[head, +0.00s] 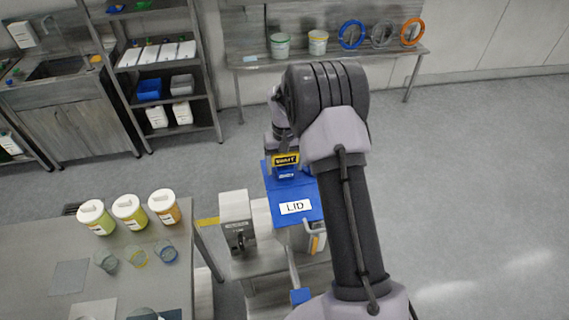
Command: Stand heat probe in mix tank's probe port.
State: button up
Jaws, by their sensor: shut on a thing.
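My arm rises from the bottom right and bends over the machine in the middle. Behind its elbow, part of my wrist and a dark bit of my gripper (284,144) show above the blue housing. I cannot make out the probe port.
A grey motor-like box (236,222) stands left of the blue housing. A table (40,255) at the lower left holds yellow-green and orange jars with white lids (129,211) and small glass cups. A back bench (340,58) holds buckets and coloured rings. Floor is clear at right.

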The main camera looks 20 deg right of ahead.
jog(key=o, duration=1.6)
jog(key=shift+f, duration=0.1)
notch_tip(320, 180, up, 18)
jog(key=shift+f+p, duration=0.25)
jog(key=shift+p, duration=0.95)
jog(key=s+a+f+m+t+y+b, duration=0.1)
jog(key=s+a+t+b, duration=0.1)
jog(key=s+a+b, duration=0.55)
jog(key=s+a+f+t+b, duration=0.15)
jog(key=s+a+b, duration=0.25)
jog(key=s+b, duration=0.5)
jog(key=s+a+f+b, duration=0.1)
jog(key=s+f+b, duration=0.1)
jog(key=s, duration=0.3)
jog(key=s+a+f+t+b, duration=0.1)
jog(key=s+f+b, duration=0.1)
jog(key=s+f, duration=0.2)
jog(key=s+a+f+m+t+y+b, duration=0.1)
jog(key=s+a+f+b, duration=0.1)
jog(key=s, duration=0.3)
jog(key=shift+s+f, duration=0.3)
jog(key=shift+f, duration=0.35)
